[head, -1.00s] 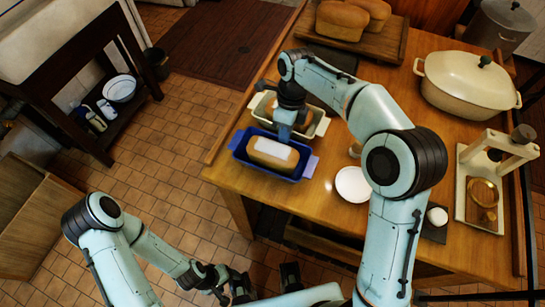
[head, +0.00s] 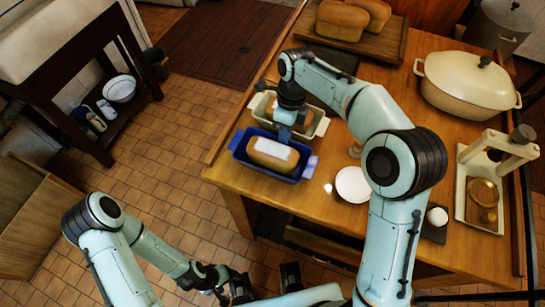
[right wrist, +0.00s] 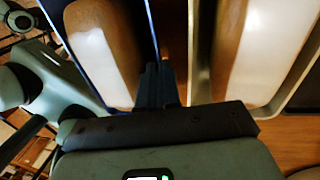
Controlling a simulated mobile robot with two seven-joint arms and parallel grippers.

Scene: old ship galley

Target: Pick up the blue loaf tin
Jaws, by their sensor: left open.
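The blue loaf tin (head: 240,154) stands on the wooden table near its left edge, with a brown loaf with a pale top inside. Its wall also shows in the right wrist view (right wrist: 152,22). My right gripper (head: 286,128) reaches down at the tin's far long side, beside the cream tin. In the right wrist view its dark fingers (right wrist: 158,84) are close together at the blue tin's wall and look shut on it; the tips are partly hidden. My left gripper (head: 265,284) is open and empty, low in front of the table.
A cream loaf tin (head: 322,126) with a loaf stands close behind the blue one. A white plate (head: 352,185), a cream pot (head: 468,80), a scale (head: 483,190) and a bread board (head: 385,50) share the table.

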